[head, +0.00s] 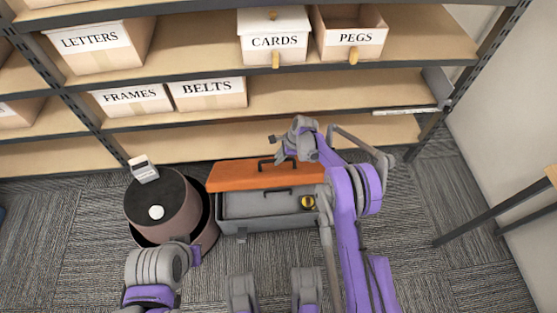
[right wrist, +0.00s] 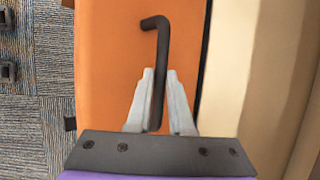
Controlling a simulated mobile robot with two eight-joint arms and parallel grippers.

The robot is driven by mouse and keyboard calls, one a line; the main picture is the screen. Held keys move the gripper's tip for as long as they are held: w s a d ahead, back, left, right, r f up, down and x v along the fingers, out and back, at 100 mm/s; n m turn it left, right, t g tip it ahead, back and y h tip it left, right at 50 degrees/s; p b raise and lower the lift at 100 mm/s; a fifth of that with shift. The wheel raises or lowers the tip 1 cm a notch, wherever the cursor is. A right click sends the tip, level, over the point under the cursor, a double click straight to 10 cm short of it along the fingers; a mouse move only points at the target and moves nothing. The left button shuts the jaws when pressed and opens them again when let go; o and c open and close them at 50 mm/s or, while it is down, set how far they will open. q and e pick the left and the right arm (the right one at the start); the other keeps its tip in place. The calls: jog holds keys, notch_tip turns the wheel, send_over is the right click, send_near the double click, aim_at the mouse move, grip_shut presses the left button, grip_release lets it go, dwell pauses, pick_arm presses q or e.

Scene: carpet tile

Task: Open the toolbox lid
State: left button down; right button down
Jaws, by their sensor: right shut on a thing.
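The toolbox stands on the carpet in the head view, with a grey body (head: 262,226) and an orange lid (head: 240,176). The lid is up from the body at the back, and the inside shows at the front. Its exact angle is hard to tell. A grey tray with a dark handle (head: 278,191) and a yellow-and-black round item (head: 308,202) show inside. My right gripper (head: 283,157) is at the lid. In the right wrist view my right gripper (right wrist: 160,98) is shut on the black lid handle (right wrist: 162,50). My left gripper is not seen.
A round brown container (head: 158,205) stands close left of the toolbox, with a white device (head: 143,169) and a white knob on top. Shelves with labelled boxes (head: 208,95) rise right behind. Table legs (head: 490,220) stand at right. Carpet is free to the right.

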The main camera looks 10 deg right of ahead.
jog(key=shift+w+d+f, duration=0.1)
jog(key=c, duration=0.8)
grip_release()
jog(key=shift+f, duration=0.1)
jog(key=p+v, duration=0.2)
jog(key=v, duration=0.9)
jog(key=shift+p, duration=0.3)
